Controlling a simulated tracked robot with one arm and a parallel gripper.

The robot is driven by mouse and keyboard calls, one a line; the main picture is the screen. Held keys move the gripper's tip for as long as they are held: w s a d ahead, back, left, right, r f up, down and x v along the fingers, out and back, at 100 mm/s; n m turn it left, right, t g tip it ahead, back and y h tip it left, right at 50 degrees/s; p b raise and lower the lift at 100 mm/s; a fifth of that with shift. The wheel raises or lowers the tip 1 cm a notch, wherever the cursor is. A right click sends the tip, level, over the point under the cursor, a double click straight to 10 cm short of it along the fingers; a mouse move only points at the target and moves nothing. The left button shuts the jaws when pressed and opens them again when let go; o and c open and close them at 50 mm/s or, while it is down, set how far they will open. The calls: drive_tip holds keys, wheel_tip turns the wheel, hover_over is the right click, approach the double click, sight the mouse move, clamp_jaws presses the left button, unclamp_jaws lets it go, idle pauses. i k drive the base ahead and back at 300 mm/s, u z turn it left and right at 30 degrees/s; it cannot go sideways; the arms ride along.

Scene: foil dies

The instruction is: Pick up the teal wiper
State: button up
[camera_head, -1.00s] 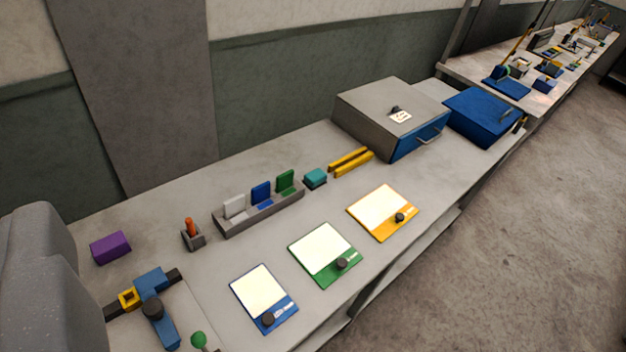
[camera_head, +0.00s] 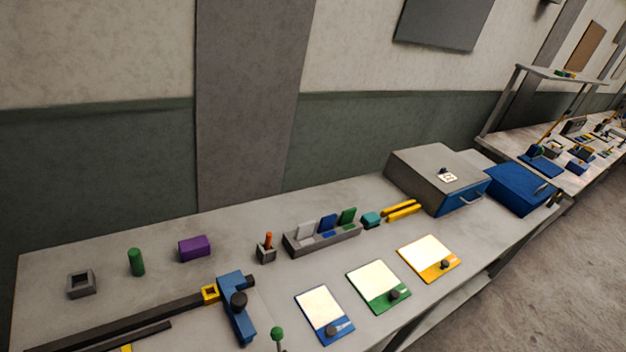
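The teal wiper (camera_head: 371,220) is a small block lying on the grey workbench (camera_head: 330,190). It sits just right of the grey rack (camera_head: 322,240) that holds white, blue and green upright pieces. Two yellow bars (camera_head: 402,210) lie close to its right. Nothing covers the wiper. My gripper does not show in this view, so whether it is open or shut is not visible.
A grey box with a blue front (camera_head: 437,175) and a blue case (camera_head: 520,186) stand at right. Blue, green (camera_head: 379,287) and yellow-framed plates lie in front. A blue clamp on a dark rail (camera_head: 236,305), a purple block (camera_head: 194,248) and a green cylinder (camera_head: 136,262) are at left.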

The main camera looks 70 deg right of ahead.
sight(370, 220)
drive_tip(key=u, duration=1.3)
drive_tip(key=k, duration=2.15)
drive_tip(key=z, duration=2.25)
drive_tip(key=i, duration=1.65)
